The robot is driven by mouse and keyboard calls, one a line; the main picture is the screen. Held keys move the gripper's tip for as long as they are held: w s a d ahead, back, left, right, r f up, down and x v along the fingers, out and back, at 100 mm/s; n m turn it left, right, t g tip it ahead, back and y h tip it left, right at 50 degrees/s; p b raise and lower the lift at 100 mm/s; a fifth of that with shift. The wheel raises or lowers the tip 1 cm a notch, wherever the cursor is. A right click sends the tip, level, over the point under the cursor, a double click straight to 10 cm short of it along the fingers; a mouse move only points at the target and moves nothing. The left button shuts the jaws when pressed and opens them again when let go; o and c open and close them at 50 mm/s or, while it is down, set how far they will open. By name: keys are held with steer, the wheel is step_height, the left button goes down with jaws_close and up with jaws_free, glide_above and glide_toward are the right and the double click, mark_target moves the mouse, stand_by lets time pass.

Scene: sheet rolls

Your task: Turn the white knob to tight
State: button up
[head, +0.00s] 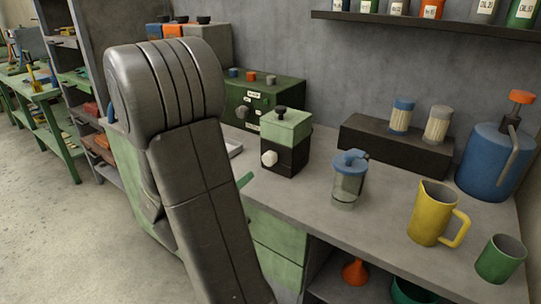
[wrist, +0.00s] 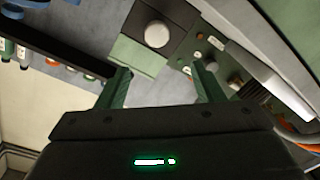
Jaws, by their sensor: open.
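The white knob (head: 269,158) sits on the front of a small box (head: 287,131), green above and black below, which stands on the grey bench. In the wrist view the white knob (wrist: 157,34) shows beyond the fingertips, roughly centred between them, with the box's green part (wrist: 136,54) beside it. My gripper (wrist: 161,69) has its two green fingers spread apart with nothing between them, and it does not touch the knob. In the head view my arm hides most of the gripper. I cannot read a tight mark or the knob's setting.
A green panel box (head: 258,100) with small knobs stands behind the small box. To the right on the bench (head: 300,205) are a blue-lidded jar (head: 348,180), yellow jug (head: 430,212), green cup (head: 500,258) and blue can (head: 487,160). A dark shelf (head: 420,22) hangs above.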

mark_target(267, 161)
steer(key=shift+h, duration=0.5)
steer(key=x, duration=0.4)
steer(key=b+x, duration=0.1)
steer(key=x, duration=0.4)
steer(key=f+x, duration=0.1)
steer(key=x, duration=0.3)
steer(key=shift+w+d, duration=0.25)
steer(key=c, duration=1)
